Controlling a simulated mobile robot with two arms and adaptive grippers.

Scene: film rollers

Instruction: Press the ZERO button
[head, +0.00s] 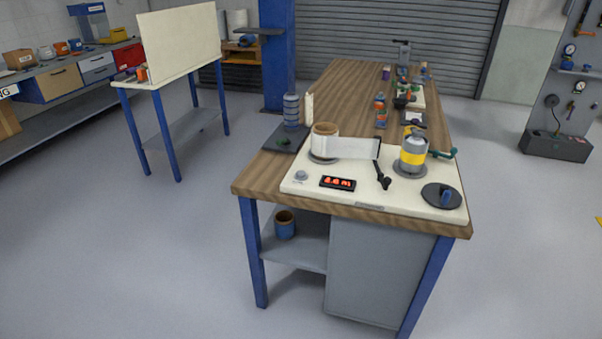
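A small round grey button (301,175) sits at the front left of a cream panel (400,205) on the near end of a wooden workbench. The print by it is too small to read, so I cannot confirm that it says ZERO. A black display (337,183) with glowing red digits is just right of the button; the digits are too blurred to read. Neither of my grippers is in the head view. Nothing touches the button.
The panel also carries a cream roll (325,141), a yellow-banded grey cylinder (413,152), a dark crank (383,166) and a black disc with a knob (441,196). The workbench (350,80) stands ahead. Another table (165,78) is at left. Grey floor (150,250) is clear in front.

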